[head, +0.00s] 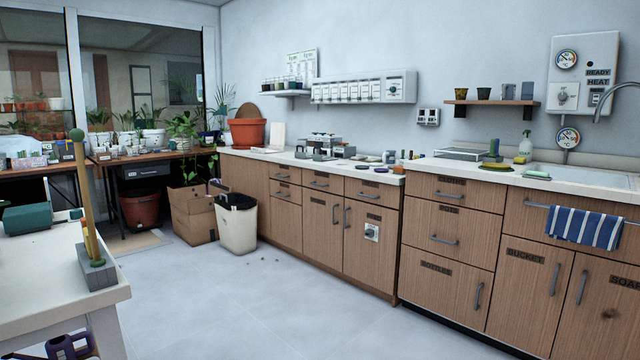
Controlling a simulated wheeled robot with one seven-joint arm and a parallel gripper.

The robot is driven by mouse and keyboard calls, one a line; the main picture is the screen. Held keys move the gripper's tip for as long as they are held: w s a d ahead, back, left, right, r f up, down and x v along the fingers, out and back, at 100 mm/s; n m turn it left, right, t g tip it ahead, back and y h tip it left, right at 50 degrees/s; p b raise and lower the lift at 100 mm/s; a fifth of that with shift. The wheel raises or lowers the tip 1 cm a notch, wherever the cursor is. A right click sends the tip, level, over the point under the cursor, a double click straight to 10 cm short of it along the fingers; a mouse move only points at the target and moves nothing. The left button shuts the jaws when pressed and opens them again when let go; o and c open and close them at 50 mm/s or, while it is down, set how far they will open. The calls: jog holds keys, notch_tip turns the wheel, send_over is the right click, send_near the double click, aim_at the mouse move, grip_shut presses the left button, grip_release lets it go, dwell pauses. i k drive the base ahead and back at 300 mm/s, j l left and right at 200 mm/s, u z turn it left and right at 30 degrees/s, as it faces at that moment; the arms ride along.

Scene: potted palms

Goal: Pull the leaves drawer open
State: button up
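A wooden cabinet run stands along the back wall, with all its drawers shut. The right stack has a top drawer (453,190), a middle drawer (470,226) and a deeper bottom drawer (424,289), each with a dark label and a grey bar handle. The bottom label looks like "BOTTLES"; the upper two are too small to read surely. Further left are more small shut drawers (375,191), (322,181), (284,174), some with labels too small to read. I cannot tell which drawer is the leaves drawer. My gripper is not in view.
A white bin (237,228) and a cardboard box (193,214) stand on the floor before the cabinets' left end. A striped towel (585,228) hangs at the right.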

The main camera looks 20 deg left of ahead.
aim_at(325, 181)
jog(key=i+j+u, duration=0.3)
jog(key=i, duration=0.35)
jog(key=i+u, duration=0.3)
jog(key=i, duration=0.9)
jog(key=i+z, duration=0.1)
jog(key=i, duration=0.45)
jog(key=i+j+z, duration=0.1)
jog(key=i, duration=0.5)
jog(key=i+j, duration=0.15)
jog(key=i, duration=0.4)
jog(key=i+j+z, duration=0.1)
jog(key=i, duration=0.5)
jog(key=i+j, duration=0.15)
jog(key=i, duration=0.4)
jog(key=l+z, duration=0.05)
